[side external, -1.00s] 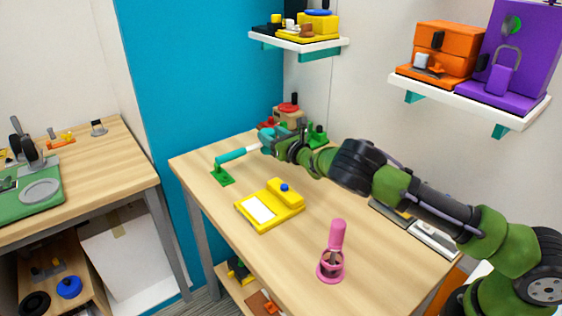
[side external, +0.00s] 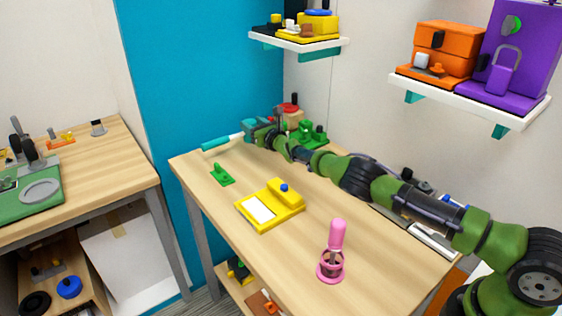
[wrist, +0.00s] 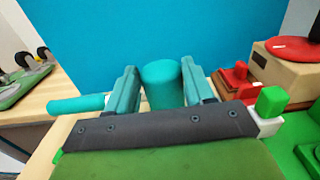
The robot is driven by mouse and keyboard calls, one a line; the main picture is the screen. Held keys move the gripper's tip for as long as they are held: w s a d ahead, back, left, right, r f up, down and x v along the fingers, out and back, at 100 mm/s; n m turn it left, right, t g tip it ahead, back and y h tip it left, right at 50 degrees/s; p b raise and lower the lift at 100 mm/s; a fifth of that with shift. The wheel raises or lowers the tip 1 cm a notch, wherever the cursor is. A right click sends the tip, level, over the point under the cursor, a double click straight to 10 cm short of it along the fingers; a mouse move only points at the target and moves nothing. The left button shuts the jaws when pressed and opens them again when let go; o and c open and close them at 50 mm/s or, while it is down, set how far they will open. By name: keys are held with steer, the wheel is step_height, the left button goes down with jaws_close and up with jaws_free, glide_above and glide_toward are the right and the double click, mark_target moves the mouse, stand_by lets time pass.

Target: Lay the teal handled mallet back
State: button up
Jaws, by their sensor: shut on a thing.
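The mallet's teal handle (side external: 215,143) points left in the side view, with a pale shaft (side external: 236,137) running to my gripper (side external: 254,131). It is held above the far part of the wooden table. In the wrist view, a teal cylinder (wrist: 162,84), apparently the mallet's head, sits between the two teal fingers of my gripper (wrist: 161,92). The teal handle also shows at the left in the wrist view (wrist: 75,105). A small green stand (side external: 221,175) on the table is apart from the handle. The mallet's head is mostly hidden in the side view.
A yellow box (side external: 271,206) and a pink-handled tool (side external: 335,250) stand nearer on the table (side external: 290,265). Green (side external: 314,137) and red-topped (side external: 291,106) items crowd the back beside my gripper. A blue wall panel (side external: 205,80) rises behind. The table left of the yellow box is mostly clear.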

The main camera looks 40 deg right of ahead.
steer(key=shift+w, duration=0.35)
steer(key=shift+w+f, duration=0.1)
steer(key=shift+f, duration=1.4)
steer(key=shift+f, duration=0.15)
steer(key=o, duration=1.2)
steer(key=shift+f, duration=0.1)
steer(key=shift+c, duration=0.2)
steer(key=shift+s, duration=0.2)
